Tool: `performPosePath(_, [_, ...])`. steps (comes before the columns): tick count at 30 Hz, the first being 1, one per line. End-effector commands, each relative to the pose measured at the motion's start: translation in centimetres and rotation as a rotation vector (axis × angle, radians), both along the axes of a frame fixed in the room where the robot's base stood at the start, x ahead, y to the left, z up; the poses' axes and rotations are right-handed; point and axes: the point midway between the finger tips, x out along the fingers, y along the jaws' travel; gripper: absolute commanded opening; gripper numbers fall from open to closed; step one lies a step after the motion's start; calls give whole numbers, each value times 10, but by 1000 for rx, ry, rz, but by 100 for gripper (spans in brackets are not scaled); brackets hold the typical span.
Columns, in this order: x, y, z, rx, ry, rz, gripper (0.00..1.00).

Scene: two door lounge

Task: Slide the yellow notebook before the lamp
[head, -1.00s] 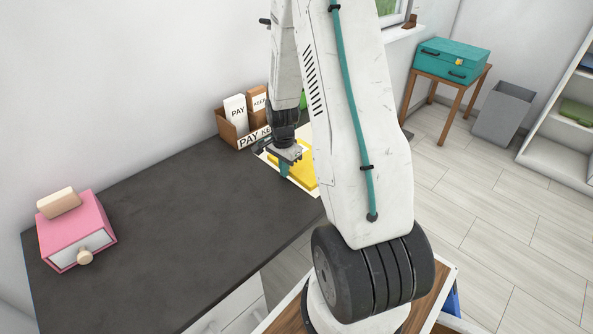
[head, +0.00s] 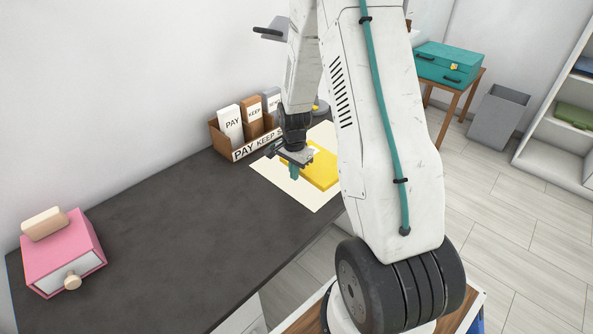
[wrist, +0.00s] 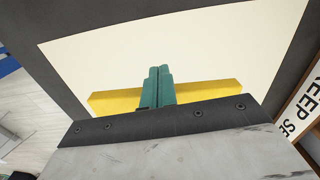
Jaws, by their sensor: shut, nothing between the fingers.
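The yellow notebook (head: 320,170) lies on a cream sheet (head: 307,196) on the dark desk, partly hidden by my arm. In the wrist view the notebook (wrist: 215,92) shows as a yellow band on both sides of my fingers, with the cream sheet (wrist: 200,50) around it. My gripper (head: 294,172) is shut and empty, its teal fingers pointing down at the notebook's left side. In the wrist view the closed fingers (wrist: 157,85) overlap the notebook; I cannot tell whether they touch it.
A brown sorter (head: 228,147) with labelled cards stands at the back of the desk (head: 170,210). A pink drawer box (head: 62,255) stands at the far left. The desk between them is clear. A teal case (head: 448,64) sits on a small table at right.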

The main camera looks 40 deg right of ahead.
Motion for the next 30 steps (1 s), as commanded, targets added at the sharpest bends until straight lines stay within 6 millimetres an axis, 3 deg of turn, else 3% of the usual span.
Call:
performPosePath(4, [-5,24,0,1,1,-4,0])
performPosePath(12, [-4,21,66,-1,-4,-8,0])
performPosePath(18, [-4,21,93,-1,-2,-8,0])
performPosePath(30, [-5,21,100,2,3,16,0])
